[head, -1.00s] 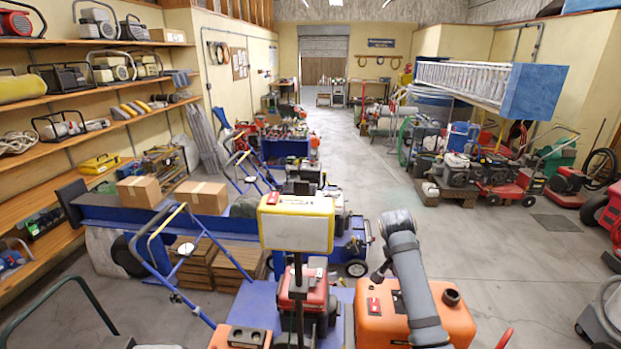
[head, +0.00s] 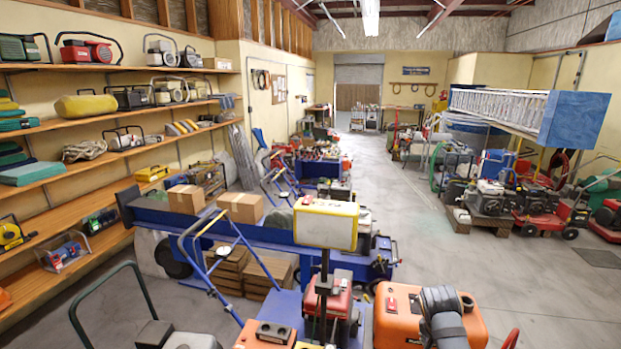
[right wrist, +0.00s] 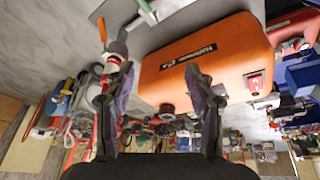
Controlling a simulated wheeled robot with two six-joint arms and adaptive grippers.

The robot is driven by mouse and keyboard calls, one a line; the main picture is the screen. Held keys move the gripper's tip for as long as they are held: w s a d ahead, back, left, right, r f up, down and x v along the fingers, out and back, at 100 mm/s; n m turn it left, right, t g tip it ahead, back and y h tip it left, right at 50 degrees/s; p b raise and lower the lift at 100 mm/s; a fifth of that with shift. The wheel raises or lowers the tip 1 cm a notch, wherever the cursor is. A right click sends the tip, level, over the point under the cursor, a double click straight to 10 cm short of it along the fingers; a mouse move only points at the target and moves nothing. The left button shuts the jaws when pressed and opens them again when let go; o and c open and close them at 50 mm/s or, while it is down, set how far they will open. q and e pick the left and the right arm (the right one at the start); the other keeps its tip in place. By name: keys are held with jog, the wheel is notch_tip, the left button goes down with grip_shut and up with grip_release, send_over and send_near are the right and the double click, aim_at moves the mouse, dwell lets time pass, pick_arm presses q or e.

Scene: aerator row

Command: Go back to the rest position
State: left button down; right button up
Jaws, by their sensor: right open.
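My right gripper (right wrist: 158,68) is open in the right wrist view, its two dark fingers wide apart with nothing held between them. Behind the fingers is an orange machine body (right wrist: 207,60) with dark lettering and a red switch; I cannot tell whether a finger touches it. In the head view my grey right arm (head: 442,308) shows at the bottom, in front of an orange machine (head: 392,318). The right gripper itself cannot be made out there. My left arm and left gripper are not in view.
Close ahead stand a yellow-edged white panel (head: 325,225) on a post and a red engine (head: 338,303). A blue-framed cart with cardboard boxes (head: 241,207) is to the left. Loaded shelves (head: 110,158) line the left wall.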

jog(key=s+a+f+n+y, duration=0.15)
jog(key=s+n, duration=0.25)
jog(key=s, duration=0.4)
jog(key=s+a+f+n+t, duration=0.1)
jog(key=s+a+f+n, duration=0.15)
jog(key=s, duration=0.45)
jog(key=s+a+f+n+y, duration=0.1)
jog(key=s+a+f+n, duration=0.2)
jog(key=s, duration=0.5)
notch_tip(320, 180, down, 30)
jog(key=s+d+g+b, duration=0.1)
jog(key=d+b, duration=0.1)
jog(key=b, duration=0.5)
pick_arm(q)
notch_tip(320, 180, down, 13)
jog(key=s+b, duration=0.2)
jog(key=b, duration=0.4)
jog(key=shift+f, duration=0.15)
pick_arm(e)
jog(key=s+d+f, duration=0.1)
jog(key=s+f, duration=0.9)
jog(key=f, duration=0.2)
jog(key=s+f+g, duration=0.1)
jog(key=s+f, duration=0.8)
jog(key=f, duration=0.3)
jog(key=shift+s+d+f, duration=0.3)
jog(key=shift+s+d, duration=0.1)
